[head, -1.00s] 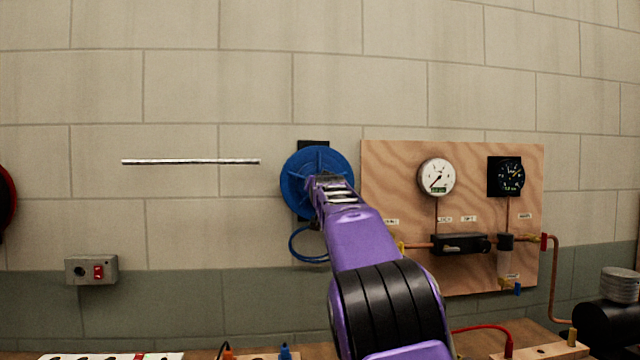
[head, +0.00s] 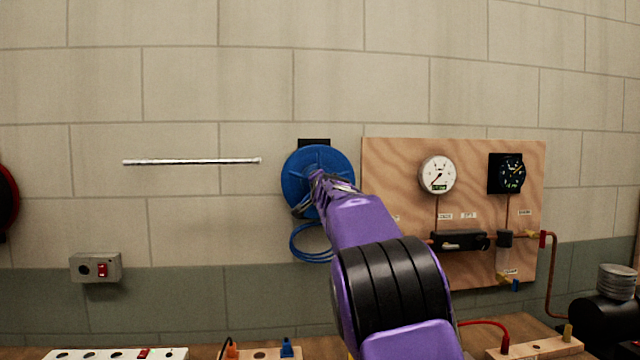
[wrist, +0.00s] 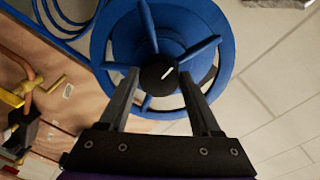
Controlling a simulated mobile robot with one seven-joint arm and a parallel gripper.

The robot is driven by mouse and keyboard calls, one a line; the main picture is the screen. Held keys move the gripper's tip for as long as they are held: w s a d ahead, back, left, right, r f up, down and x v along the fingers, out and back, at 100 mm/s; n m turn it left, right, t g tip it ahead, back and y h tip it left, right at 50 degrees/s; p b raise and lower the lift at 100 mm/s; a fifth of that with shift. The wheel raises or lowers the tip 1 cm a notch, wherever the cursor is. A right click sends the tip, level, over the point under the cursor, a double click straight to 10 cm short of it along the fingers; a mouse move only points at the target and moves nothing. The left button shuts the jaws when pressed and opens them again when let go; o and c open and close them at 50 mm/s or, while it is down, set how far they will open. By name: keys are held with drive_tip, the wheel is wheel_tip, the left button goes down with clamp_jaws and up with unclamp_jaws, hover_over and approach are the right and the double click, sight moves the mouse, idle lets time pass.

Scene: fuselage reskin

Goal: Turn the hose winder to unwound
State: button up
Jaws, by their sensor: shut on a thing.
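The hose winder (head: 300,170) is a blue spoked reel on the wall, left of the plywood board. In the wrist view the blue reel (wrist: 215,25) fills the upper middle, with a black round hub (wrist: 158,76) bearing a white line. My gripper (wrist: 160,80) is shut on this hub, one finger on each side. In the head view my gripper (head: 315,190) covers the reel's middle and lower right. Blue hose (head: 308,243) hangs in loops below the reel. The hub is hidden in the head view.
The plywood board (head: 400,160) with gauges and copper pipes is close on the right. A grey switch box (head: 96,268) is low on the left wall, and a thin light bar (head: 190,161) is above it. A red reel (head: 6,200) is cut off at the left edge.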

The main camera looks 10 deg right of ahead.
idle(0.4)
drive_tip(key=o, duration=1.4)
drive_tip(key=shift+s+a+r, duration=0.1)
drive_tip(key=shift+s+a, duration=0.05)
drive_tip(key=shift+s, duration=2.75)
drive_tip(key=shift+s+a+r, duration=0.1)
drive_tip(key=shift+s+r, duration=0.05)
drive_tip(key=shift+s, duration=2.75)
drive_tip(key=shift+s+a+r, duration=0.1)
drive_tip(key=shift+s+a, duration=0.05)
drive_tip(key=shift+s, duration=2.75)
